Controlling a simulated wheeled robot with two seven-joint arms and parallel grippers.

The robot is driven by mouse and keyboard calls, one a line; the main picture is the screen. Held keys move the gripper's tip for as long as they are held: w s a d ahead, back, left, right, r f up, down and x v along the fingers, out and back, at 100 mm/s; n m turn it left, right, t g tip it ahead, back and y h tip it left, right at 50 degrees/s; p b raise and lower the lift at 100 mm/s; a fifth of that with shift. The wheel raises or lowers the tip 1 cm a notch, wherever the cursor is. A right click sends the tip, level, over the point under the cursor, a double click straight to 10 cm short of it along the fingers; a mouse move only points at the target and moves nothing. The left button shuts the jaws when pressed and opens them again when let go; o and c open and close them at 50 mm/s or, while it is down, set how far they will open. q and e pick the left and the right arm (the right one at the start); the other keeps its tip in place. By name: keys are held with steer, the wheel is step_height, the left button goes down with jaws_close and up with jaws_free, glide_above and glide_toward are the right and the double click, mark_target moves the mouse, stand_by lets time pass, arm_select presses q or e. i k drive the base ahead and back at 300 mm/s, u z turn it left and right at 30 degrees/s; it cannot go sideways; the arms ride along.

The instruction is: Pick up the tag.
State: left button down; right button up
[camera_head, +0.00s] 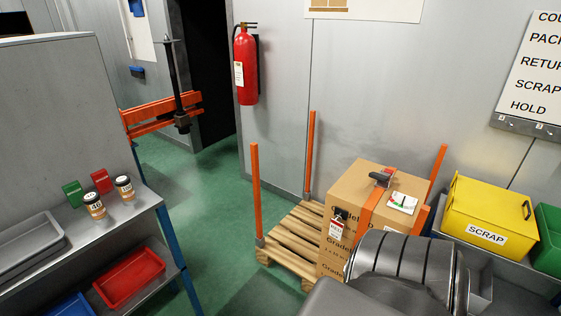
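A small red and white tag (337,229) hangs on the front left face of a large cardboard box (360,185), near its upper edge, below a small dark fitting. Its print is too small to read surely. The box stands on a wooden pallet (291,238) and has an orange strap around it. A grey arm link of mine covers the box's lower right part. Neither of my grippers shows in this view.
Orange posts (255,190) stand around the pallet. A yellow SCRAP bin (489,213) is on the right. A grey bench (140,204) at left holds two jars and red and green cards. Green floor (212,220) is clear between bench and pallet.

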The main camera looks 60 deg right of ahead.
mark_target(335, 227)
steer(key=u, duration=0.25)
steer(key=i, duration=1.2)
steer(key=z, duration=2.1)
